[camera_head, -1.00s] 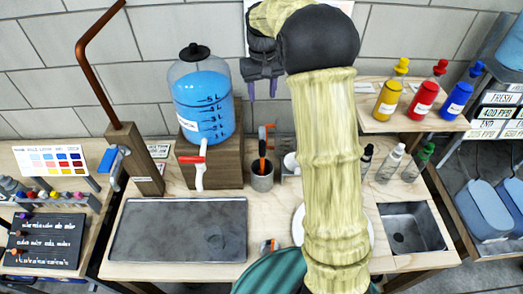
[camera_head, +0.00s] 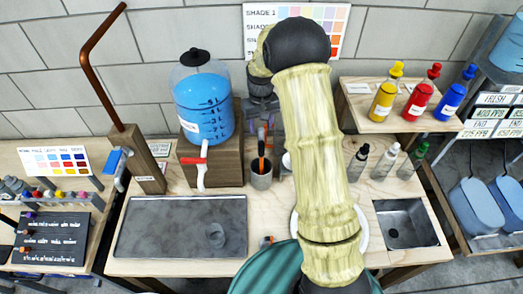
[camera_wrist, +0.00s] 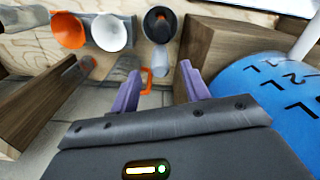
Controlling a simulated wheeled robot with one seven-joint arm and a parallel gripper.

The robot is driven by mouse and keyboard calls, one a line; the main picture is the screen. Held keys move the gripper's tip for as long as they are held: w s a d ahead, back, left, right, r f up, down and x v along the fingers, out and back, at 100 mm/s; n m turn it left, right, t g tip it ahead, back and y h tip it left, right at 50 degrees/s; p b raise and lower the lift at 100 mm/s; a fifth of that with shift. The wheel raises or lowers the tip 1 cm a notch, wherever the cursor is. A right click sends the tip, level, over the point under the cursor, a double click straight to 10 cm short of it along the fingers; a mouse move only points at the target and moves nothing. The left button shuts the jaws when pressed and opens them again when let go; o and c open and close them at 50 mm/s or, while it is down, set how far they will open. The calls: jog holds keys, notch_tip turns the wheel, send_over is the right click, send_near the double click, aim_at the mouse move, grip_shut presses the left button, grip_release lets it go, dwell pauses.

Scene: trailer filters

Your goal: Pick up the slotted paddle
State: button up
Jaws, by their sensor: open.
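My gripper (camera_head: 263,124) is open and empty, just behind and above a grey cup (camera_head: 262,180) on the bench. An orange-and-dark handled tool (camera_head: 262,153) stands in that cup. In the wrist view my purple fingertips (camera_wrist: 160,70) are apart. The dark-mouthed cup (camera_wrist: 160,24) shows beyond the fingers. My arm hides part of the bench.
A blue-filled tank (camera_head: 203,105) on a wooden block (camera_head: 220,160) stands close left of my gripper. White and orange cups (camera_wrist: 112,33) (camera_wrist: 68,30) are near. Small bottles (camera_head: 385,160) stand right of my arm. A grey tray (camera_head: 180,228) lies front left.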

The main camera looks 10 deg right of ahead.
aim_at(261, 136)
jog(key=shift+s+f+p, duration=0.15)
jog(key=shift+f+p, duration=0.3)
jog(key=shift+p, duration=0.05)
jog(key=shift+s+f+p, duration=0.1)
jog(key=shift+f+p, duration=0.95)
jog(key=shift+f, duration=1.1)
jog(key=shift+c, duration=0.5)
grip_shut()
